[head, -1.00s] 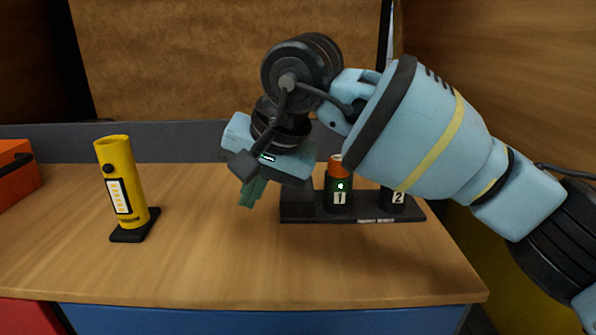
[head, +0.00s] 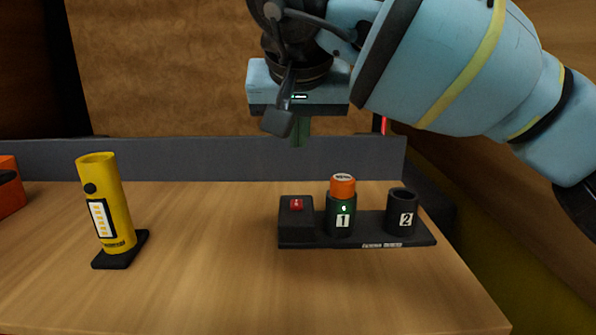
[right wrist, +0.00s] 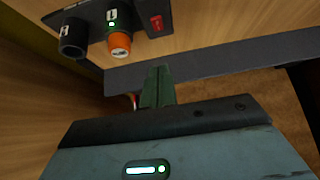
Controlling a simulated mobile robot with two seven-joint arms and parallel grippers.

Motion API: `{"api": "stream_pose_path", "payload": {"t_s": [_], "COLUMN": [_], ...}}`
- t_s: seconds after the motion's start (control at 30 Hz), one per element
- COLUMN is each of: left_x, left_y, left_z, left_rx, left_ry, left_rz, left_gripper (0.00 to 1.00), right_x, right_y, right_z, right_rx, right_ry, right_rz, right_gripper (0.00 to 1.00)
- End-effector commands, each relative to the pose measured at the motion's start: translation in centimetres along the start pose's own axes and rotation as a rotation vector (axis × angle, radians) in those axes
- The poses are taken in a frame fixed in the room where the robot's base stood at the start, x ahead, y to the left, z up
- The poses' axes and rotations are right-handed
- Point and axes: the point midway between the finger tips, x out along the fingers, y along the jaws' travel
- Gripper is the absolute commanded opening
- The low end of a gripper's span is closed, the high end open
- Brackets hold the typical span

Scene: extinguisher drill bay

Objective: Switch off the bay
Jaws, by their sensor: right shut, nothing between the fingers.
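The bay is a black base (head: 365,243) on the wooden table. At its left end is a box with a small red switch (head: 296,204); the switch also shows in the right wrist view (right wrist: 155,23). Holder 1 (head: 341,223) shows a green light and holds an orange-topped cylinder (head: 342,187). Holder 2 (head: 401,222) looks empty. My right gripper (head: 300,142) is shut and empty, pointing down above and behind the switch box, apart from it. Its closed green fingers (right wrist: 158,72) show in the right wrist view. My left gripper is not in view.
A yellow cylindrical device (head: 112,205) stands on a black foot at the left of the table. An orange box (head: 10,187) is at the far left edge. A grey ledge (head: 180,160) runs along the back. The table between device and bay is clear.

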Motion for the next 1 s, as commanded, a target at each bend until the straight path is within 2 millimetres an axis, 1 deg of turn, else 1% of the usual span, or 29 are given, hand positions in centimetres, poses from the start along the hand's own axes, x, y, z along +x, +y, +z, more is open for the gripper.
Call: {"api": "stream_pose_path", "payload": {"t_s": [0.17, 0.4, 0.57, 0.6, 0.8, 1.0], "left_x": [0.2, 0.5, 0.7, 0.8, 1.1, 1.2], "left_y": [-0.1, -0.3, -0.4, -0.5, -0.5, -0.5], "left_z": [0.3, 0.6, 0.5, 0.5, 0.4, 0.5], "left_rx": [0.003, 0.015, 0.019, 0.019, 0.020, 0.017], "left_ry": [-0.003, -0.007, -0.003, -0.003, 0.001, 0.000], "left_rz": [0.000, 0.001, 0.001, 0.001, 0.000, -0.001], "left_gripper": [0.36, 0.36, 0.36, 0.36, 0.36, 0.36], "right_x": [2.5, 7.0, 9.9, 10.4, 12.0, 12.5], "right_y": [0.0, 0.0, 0.0, 0.0, 0.0, 0.0], "right_z": [0.2, 0.2, 0.2, 0.6, 2.3, 2.9], "right_rx": [0.000, 0.001, 0.001, -0.002, -0.001, 0.001], "right_ry": [-0.005, -0.006, -0.005, -0.004, -0.004, -0.001], "right_rz": [0.000, 0.001, 0.000, -0.001, -0.001, 0.000], "right_gripper": [0.00, 0.00, 0.00, 0.00, 0.00, 0.00]}}
